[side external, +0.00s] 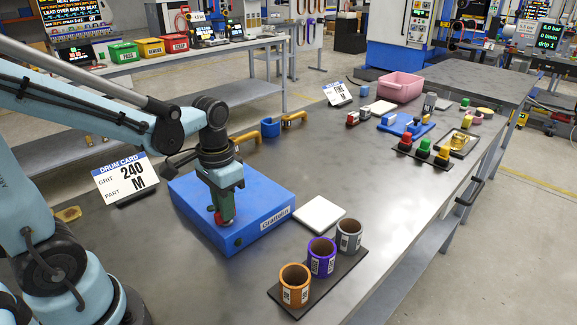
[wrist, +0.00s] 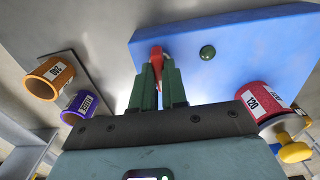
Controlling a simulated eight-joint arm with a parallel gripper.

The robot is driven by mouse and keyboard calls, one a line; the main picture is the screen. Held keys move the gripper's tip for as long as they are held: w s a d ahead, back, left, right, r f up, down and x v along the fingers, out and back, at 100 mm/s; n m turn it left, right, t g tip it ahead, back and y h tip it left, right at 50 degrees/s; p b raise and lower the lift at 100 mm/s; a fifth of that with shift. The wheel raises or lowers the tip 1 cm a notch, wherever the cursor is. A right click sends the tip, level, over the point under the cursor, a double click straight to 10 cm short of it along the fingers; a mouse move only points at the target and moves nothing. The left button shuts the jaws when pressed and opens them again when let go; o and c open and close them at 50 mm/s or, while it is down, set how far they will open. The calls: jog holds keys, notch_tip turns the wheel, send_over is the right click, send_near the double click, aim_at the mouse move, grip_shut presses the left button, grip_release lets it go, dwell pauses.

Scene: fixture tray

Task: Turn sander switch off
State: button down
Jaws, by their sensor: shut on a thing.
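The sander is a blue box (side external: 265,205) with a "Grafteon" label on its front side, lying on the grey bench. It also shows in the wrist view (wrist: 250,55). A red switch (wrist: 156,53) sits at the box's edge, with a round green button (wrist: 207,52) beside it. The green button also shows in the side view (side external: 238,242). My gripper (side external: 222,215) reaches down at the box's front left. In the wrist view, its green fingers (wrist: 157,70) are closed around the red switch. The fingers hide part of the switch, and its on or off position cannot be told.
Orange (side external: 295,286), purple (side external: 321,256) and grey (side external: 349,235) sleeves stand on a dark strip in front. A white pad (side external: 319,214) lies right of the box. A red "120" sleeve (wrist: 258,100) shows near my gripper.

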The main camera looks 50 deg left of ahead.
dwell(0.4)
jog(key=c, duration=1.2)
grip_release()
jog(key=shift+o, duration=0.2)
notch_tip(320, 180, up, 12)
